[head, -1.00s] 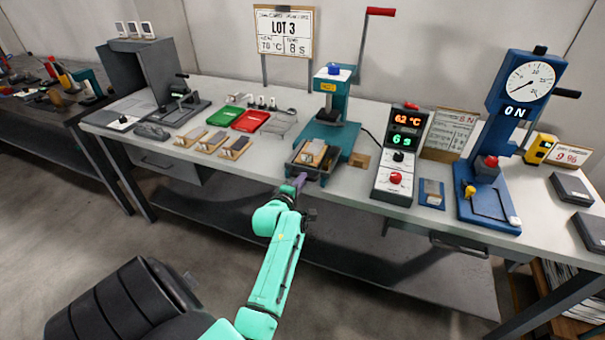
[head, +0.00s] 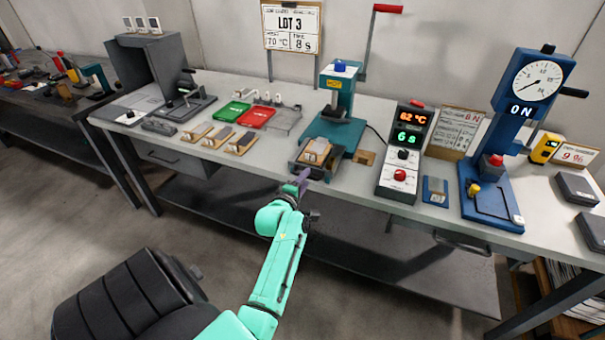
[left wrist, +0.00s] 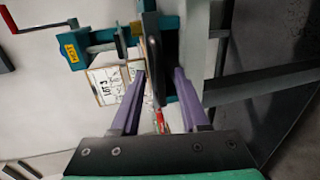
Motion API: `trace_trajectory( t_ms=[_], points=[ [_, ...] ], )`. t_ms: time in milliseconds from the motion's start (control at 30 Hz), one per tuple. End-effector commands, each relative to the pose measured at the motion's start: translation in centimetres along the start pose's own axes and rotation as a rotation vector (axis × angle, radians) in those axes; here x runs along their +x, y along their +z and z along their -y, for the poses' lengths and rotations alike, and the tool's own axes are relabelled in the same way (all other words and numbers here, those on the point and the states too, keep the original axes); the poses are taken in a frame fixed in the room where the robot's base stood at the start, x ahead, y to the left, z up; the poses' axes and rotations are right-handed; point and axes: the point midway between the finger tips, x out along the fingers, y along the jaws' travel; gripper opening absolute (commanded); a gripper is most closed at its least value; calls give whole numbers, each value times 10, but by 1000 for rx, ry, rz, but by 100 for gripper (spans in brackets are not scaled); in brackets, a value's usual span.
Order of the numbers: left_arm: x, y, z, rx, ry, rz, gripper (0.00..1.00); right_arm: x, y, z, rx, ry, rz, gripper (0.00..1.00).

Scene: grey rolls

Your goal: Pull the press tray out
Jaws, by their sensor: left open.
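The press tray (head: 299,166) is a dark shallow tray at the front of the teal press (head: 342,103), by the bench's front edge. A tan wooden block with a grey top (head: 317,150) lies in it. My left gripper (head: 303,178) has purple fingers and is just in front of the tray, at the bench edge. In the left wrist view my left gripper (left wrist: 160,75) is open, with a dark bar-like part between its fingers. I cannot tell whether the fingers touch it. My right gripper is not in view.
Right of the press stand a control box (head: 405,150) with lit numbers and a blue gauge stand (head: 490,190). Several wooden blocks (head: 218,137), a green tray (head: 234,113) and a red tray (head: 256,117) lie to the left. A shelf is under the bench (head: 240,170).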

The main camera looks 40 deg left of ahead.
Motion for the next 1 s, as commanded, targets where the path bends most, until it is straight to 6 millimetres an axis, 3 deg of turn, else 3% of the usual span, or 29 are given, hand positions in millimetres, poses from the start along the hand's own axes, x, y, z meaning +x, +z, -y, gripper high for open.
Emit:
trace_trajectory(
  t_ms=[167,400,600,1000],
  points=[
    [-24,0,-6,1,-5,0,45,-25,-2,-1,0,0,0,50],
    [-96,0,-9,1,-8,0,45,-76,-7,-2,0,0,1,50],
    [-137,0,-3,1,-5,1,45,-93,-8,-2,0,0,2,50],
    [-145,0,1,-1,-1,0,45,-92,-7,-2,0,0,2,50]
  ],
)
